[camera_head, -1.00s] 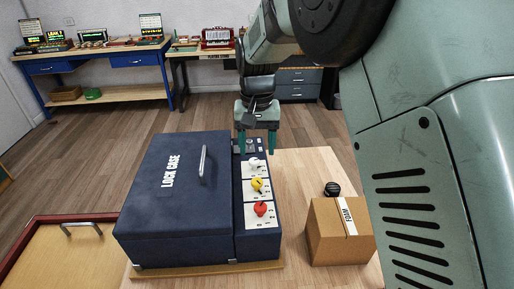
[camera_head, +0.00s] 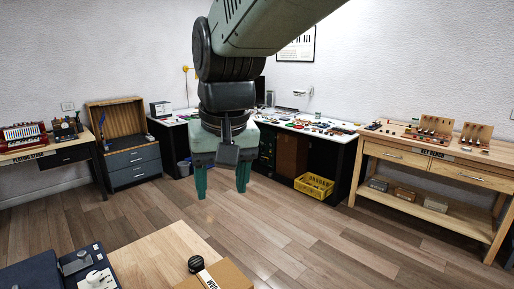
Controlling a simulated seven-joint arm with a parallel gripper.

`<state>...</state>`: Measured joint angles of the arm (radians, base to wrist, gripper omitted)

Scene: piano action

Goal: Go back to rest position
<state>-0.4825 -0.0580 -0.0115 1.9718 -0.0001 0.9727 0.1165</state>
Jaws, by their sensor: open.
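My gripper (camera_head: 221,188) hangs in the middle of the view with its two green fingers pointing down and spread apart. It is open and nothing is between the fingers. It is in the air, above and behind the near wooden table (camera_head: 160,255) as seen here, touching nothing. The cardboard box (camera_head: 228,274) and the black ball-shaped knob (camera_head: 196,264) are at the bottom edge.
Open wooden floor (camera_head: 300,235) lies beyond the table. Along the back stand a grey drawer cabinet (camera_head: 133,166), a cluttered white-topped bench (camera_head: 320,127), a yellow crate (camera_head: 314,186) and a wooden workbench (camera_head: 430,148). A bench with a red accordion-like instrument (camera_head: 22,136) is at the left.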

